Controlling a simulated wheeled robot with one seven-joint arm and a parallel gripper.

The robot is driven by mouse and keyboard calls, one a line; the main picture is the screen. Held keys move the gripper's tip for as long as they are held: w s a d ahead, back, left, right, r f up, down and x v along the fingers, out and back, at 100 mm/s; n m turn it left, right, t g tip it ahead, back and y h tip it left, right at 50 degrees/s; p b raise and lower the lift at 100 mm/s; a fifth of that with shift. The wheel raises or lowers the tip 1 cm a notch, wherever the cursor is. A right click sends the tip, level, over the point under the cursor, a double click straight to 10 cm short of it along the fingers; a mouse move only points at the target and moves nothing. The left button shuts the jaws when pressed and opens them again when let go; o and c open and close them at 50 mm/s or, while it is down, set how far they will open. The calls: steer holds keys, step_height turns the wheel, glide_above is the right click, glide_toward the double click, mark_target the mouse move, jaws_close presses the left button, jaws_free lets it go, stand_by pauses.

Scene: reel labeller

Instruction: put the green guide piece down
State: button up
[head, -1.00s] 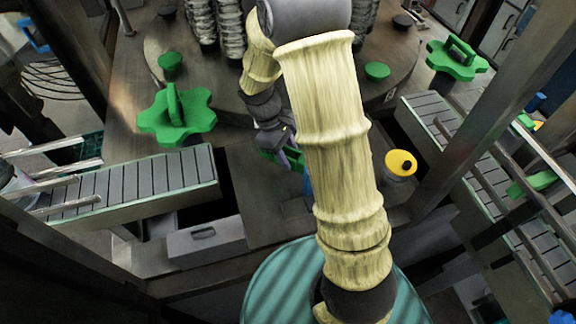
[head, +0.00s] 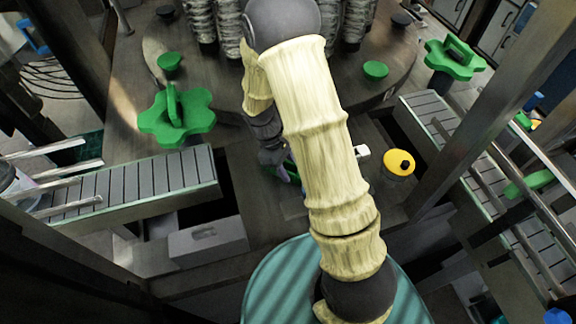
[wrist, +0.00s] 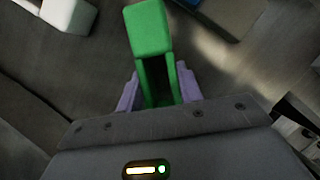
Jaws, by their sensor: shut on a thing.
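The green guide piece (wrist: 150,35) is held between the two lilac fingers of my gripper (wrist: 158,88) in the wrist view. It reaches out beyond the fingertips, over a dark brown surface. In the head view my gripper (head: 281,172) is partly hidden behind my pale arm, low over the dark machine deck (head: 240,160). Only a sliver of the green piece (head: 291,167) shows there. I cannot tell whether the piece touches the deck.
A green lobed knob (head: 177,118) stands to the left, beside a slatted conveyor (head: 130,185). A yellow-topped jar (head: 399,165) and a small white block (head: 362,152) are right of my arm. Another conveyor (head: 440,120) lies farther right. Wrapped reels stand at the back.

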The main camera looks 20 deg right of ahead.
steer(key=o, duration=1.1)
steer(key=shift+f, duration=0.1)
steer(key=b+v, duration=0.2)
steer(key=v, duration=1)
steer(key=shift+b, duration=0.4)
